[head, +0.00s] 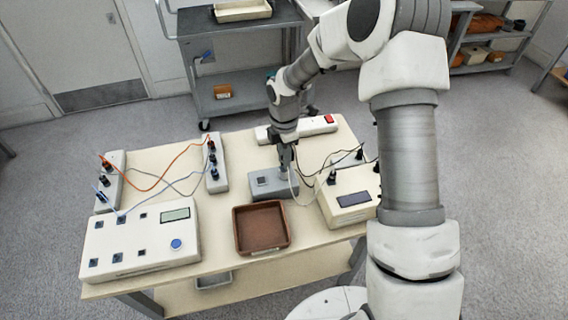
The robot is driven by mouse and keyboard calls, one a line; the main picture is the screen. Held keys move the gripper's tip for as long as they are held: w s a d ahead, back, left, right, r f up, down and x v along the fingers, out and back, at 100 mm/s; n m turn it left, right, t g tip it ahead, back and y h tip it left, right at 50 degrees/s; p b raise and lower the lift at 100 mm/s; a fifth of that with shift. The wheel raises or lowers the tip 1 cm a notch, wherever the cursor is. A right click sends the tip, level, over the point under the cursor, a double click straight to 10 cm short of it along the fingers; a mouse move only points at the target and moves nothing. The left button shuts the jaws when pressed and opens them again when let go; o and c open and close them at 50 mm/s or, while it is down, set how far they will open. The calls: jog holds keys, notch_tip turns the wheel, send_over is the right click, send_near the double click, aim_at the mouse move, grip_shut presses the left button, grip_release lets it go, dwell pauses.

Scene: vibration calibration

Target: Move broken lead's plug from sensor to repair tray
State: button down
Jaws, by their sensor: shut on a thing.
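My gripper (285,166) points down at the right part of a small grey box (258,192), which looks like the sensor. It is shut on a plug at the box's top; the plug is mostly hidden by the fingers. I cannot tell whether the plug is seated in the box or just above it. A thin pale lead (292,188) hangs beside the gripper and curves to the right. The brown tray (239,240), which looks like the repair tray, is empty and sits just in front of the grey box.
A white panel (150,255) with a display and sockets stands at left. Two socket strips (216,165) carry orange, grey and blue leads. A cream meter (350,192) with dark plugs and leads stands at right. A power strip (318,126) lies behind. A cart (245,65) stands beyond the table.

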jog(key=shift+r+p, duration=0.35)
jog(key=shift+r, duration=0.05)
dwell(0.6)
jog(key=shift+r+p, duration=1.4)
jog(key=shift+r, duration=0.35)
jog(key=b, duration=0.8)
send_over(269, 218)
notch_tip(269, 218, down, 8)
jog(key=shift+f, duration=0.15)
notch_tip(269, 218, down, 3)
jog(key=shift+f+b, duration=0.1)
jog(key=shift+b, duration=0.95)
jog(key=shift+f+b, duration=0.6)
jog(key=shift+f, duration=0.2)
jog(key=shift+f+b, duration=0.3)
jog(key=shift+f, duration=0.1)
